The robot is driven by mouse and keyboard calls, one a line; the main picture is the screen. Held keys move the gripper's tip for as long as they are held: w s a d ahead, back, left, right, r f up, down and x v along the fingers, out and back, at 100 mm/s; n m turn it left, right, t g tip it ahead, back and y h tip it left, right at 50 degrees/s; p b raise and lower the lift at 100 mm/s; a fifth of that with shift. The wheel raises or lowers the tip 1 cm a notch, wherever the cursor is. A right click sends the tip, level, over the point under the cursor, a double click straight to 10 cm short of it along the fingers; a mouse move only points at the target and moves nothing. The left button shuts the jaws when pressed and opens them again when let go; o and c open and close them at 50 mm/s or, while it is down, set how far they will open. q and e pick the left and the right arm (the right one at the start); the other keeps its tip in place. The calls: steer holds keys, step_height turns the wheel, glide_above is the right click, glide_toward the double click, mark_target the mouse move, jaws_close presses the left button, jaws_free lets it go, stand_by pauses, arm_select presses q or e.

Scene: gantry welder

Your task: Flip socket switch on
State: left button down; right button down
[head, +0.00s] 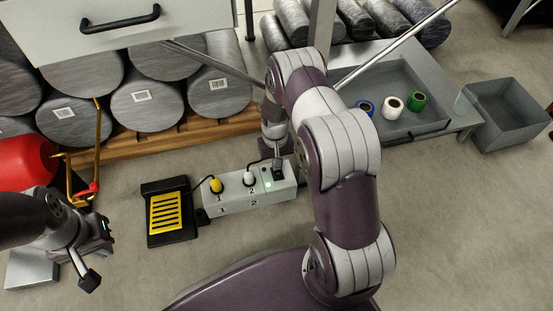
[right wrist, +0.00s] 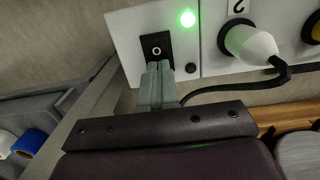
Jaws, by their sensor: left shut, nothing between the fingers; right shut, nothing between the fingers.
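The white socket box (head: 222,207) lies on the floor with a yellow plug (head: 215,184) and a white plug (head: 249,178) in it, marked 1 and 2. Its black rocker switch (right wrist: 156,45) shows an O mark in the right wrist view. A green light (right wrist: 187,18) beside the switch is lit. My right gripper (right wrist: 158,66) is shut and empty, its fingertips at the switch's near edge; I cannot tell whether they press on it. In the head view the right gripper (head: 278,168) partly hides the switch. My left gripper (head: 90,280) is shut and empty, over the floor at left.
A black and yellow pedal (head: 166,212) stands left of the box. Grey rolls (head: 142,102) on a wooden pallet (head: 130,143) lie behind. A grey tray (head: 385,85) with tape rolls and an empty grey bin (head: 508,115) are at right. Open floor lies at lower right.

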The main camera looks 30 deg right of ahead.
steer(key=shift+s+f, duration=0.1)
steer(key=shift+f, duration=0.3)
